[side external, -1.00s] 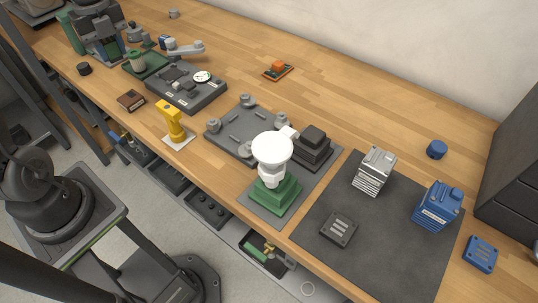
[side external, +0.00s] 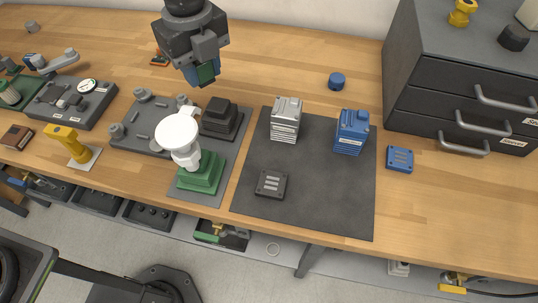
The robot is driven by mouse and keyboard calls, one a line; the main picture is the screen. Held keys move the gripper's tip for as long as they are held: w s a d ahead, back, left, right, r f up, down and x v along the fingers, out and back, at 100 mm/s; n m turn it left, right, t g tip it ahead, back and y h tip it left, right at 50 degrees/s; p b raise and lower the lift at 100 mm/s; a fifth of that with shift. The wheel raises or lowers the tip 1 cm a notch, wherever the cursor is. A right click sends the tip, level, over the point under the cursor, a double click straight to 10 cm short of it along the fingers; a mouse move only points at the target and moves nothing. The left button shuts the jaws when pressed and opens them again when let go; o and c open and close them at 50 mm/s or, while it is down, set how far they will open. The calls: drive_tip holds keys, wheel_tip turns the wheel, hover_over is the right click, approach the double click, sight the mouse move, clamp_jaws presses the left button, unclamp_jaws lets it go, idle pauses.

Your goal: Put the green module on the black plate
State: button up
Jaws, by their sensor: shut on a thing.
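My gripper (side external: 201,76) is at the top of the view, raised above the wooden bench. The black plate (side external: 270,184) is a small dark flat square with raised bars. It lies on the near left part of a large dark grey mat (side external: 325,205), with nothing on it. My gripper is behind and to the left of the plate, well apart from it.
A grey module (side external: 284,120) and a blue module (side external: 351,131) stand on the mat's far side. A blue plate (side external: 399,159) lies to its right. A white-topped green stand (side external: 190,155) and a black stepped block (side external: 221,118) stand left. A drawer cabinet (side external: 460,75) fills the right.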

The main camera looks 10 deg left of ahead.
drive_tip(key=s+d+f+m, duration=0.1)
drive_tip(key=s+d, duration=0.3)
drive_tip(key=d, duration=0.3)
drive_tip(key=s+d, duration=0.5)
drive_tip(key=d, duration=0.2)
hover_over(272, 183)
wheel_tip(272, 183, down, 11)
drive_tip(key=shift+r, duration=0.15)
drive_tip(key=shift+f, duration=2.35)
drive_tip(key=shift+f, duration=0.15)
drive_tip(key=o, duration=0.9)
